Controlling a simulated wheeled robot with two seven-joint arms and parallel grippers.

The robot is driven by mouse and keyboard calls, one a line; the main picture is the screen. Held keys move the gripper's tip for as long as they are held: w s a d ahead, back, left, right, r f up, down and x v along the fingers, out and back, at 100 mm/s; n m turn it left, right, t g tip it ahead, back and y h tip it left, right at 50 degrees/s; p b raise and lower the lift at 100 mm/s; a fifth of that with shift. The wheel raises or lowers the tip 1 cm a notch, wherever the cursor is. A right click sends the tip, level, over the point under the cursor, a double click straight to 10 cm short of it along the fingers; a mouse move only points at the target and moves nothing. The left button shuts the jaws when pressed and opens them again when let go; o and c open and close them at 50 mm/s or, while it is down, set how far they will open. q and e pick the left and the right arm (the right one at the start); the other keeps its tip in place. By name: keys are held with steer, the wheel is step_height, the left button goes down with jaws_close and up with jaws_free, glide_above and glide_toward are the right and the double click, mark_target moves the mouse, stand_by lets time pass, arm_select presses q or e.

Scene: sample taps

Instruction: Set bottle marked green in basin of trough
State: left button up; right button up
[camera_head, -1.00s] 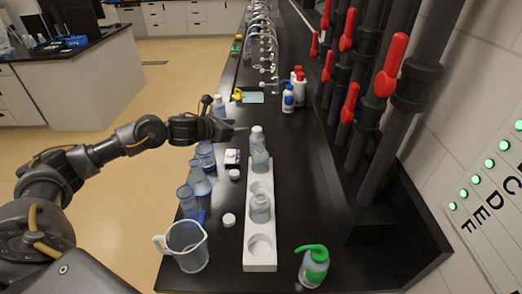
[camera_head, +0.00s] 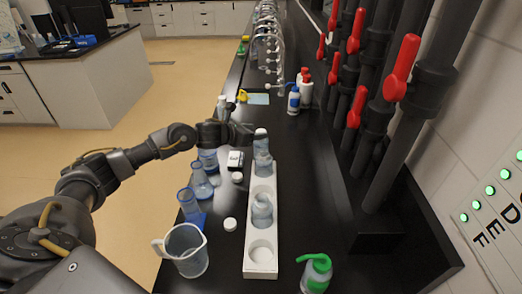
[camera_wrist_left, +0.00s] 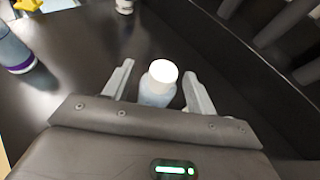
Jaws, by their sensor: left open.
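A white-capped clear bottle (camera_head: 261,146) stands at the far end of the long white trough (camera_head: 261,258); I cannot tell whether it is in a basin or just behind. My left gripper (camera_head: 250,133) is open beside its cap. In the left wrist view, the bottle (camera_wrist_left: 159,84) shows between the open fingers (camera_wrist_left: 158,88), apart from both. No green mark shows on it. Two more clear vessels (camera_head: 262,209) (camera_head: 263,166) sit in the trough, and its nearest basin is empty. A green-capped bottle (camera_head: 316,272) stands right of the trough's near end. My right gripper is out of view.
A pitcher (camera_head: 184,250), a flask (camera_head: 200,182), blue-tinted beakers and white caps (camera_head: 230,224) crowd the bench left of the trough. Blue-labelled and red-capped bottles stand farther back. Dark pipes with red handles (camera_head: 402,68) line the right. Bench right of the trough is mostly clear.

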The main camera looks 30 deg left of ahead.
mark_target(264, 130)
arm_select(q)
steer(key=shift+w+d+p, duration=0.2)
steer(key=shift+p, duration=0.15)
steer(key=p+x, duration=0.2)
steer(key=x, duration=0.1)
steer(key=shift+w+d+f, duration=0.2)
steer(key=shift+w+f, duration=0.05)
steer(key=shift+f, duration=0.05)
steer(key=shift+w+d+f, duration=0.15)
steer(key=shift+w+f, duration=0.1)
steer(key=shift+w, duration=0.15)
steer(key=shift+s, duration=0.1)
steer(key=shift+c, duration=0.7)
jaws_close()
